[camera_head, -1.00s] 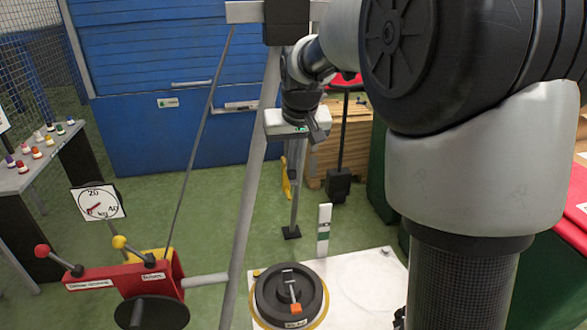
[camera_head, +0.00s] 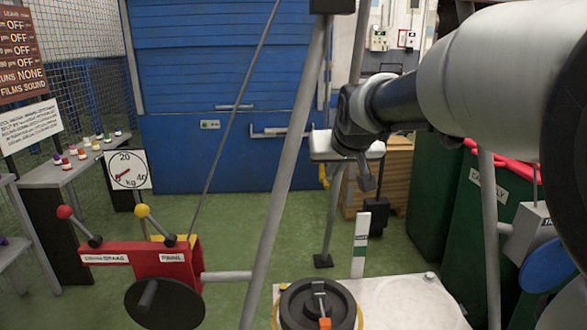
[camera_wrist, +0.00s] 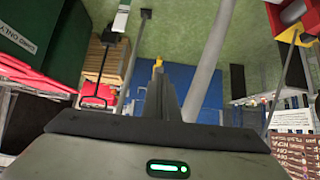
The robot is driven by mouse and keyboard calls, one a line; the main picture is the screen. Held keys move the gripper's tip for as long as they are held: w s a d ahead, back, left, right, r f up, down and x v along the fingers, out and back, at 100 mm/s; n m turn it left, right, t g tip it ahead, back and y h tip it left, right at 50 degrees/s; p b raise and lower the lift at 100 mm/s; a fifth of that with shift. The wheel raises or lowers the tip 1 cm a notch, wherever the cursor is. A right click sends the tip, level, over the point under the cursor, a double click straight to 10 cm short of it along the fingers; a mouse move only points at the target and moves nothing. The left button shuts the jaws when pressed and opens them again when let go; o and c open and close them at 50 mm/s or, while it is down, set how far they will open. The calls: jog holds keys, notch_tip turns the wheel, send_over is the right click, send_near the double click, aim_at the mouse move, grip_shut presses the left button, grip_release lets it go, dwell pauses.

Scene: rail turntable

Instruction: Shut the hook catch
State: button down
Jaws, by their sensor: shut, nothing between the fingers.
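I cannot pick out the hook catch with certainty. A grey metal bar fitting (camera_head: 283,131) sits on the front of the blue slatted cabinet (camera_head: 200,165) in the head view; its details are too small to read. A black round weight (camera_head: 298,308) with a small orange-tipped lever (camera_head: 324,322) stands on the white board at the bottom. My gripper (camera_head: 368,183) is shut and empty, in mid-air in front of the cabinet and above the board, apart from both. Its closed fingers (camera_wrist: 162,98) also show in the wrist view, pointing toward blue panels.
A slanting grey pole (camera_head: 288,165) stands left of my gripper. A red lever box (camera_head: 140,262) with red and yellow knobs and a dial (camera_head: 127,170) are at left. A green bin (camera_head: 480,205) stands at right. Green floor lies open before the cabinet.

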dwell(0.3)
jog(key=shift+r+p, duration=0.75)
